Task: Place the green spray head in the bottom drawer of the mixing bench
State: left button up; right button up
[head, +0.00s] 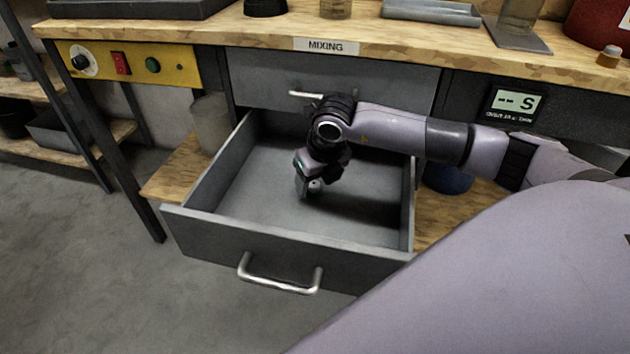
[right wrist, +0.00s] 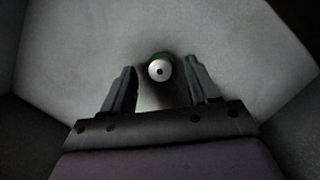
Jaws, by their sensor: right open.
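The bottom drawer (head: 285,256) of the mixing bench is pulled open, a grey box with a silver bar handle. My right gripper (head: 308,190) reaches down into it, near the drawer floor. In the right wrist view its two fingers (right wrist: 158,88) are apart. A small round piece, the spray head (right wrist: 160,69), shows between and just beyond the fingertips, with a pale disc, a dark centre and a dark greenish edge. Whether it touches a finger or the floor I cannot tell. In the head view it is mostly hidden by the gripper. My left gripper is not in view.
The closed upper drawer (head: 275,83) and its handle sit just above my right wrist. The wooden worktop (head: 220,27) overhangs it. Drawer walls surround the gripper. A blue round thing (head: 447,179) stands on the lower shelf at right. Bare drawer floor lies around the gripper.

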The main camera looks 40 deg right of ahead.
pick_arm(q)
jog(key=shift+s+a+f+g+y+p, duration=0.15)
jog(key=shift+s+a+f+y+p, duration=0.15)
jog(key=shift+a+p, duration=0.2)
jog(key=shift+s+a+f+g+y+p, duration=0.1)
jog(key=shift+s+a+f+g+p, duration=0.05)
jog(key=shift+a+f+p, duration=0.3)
pick_arm(e)
jog(key=v, duration=1.1)
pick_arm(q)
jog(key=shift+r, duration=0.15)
pick_arm(e)
jog(key=shift+f, duration=0.1)
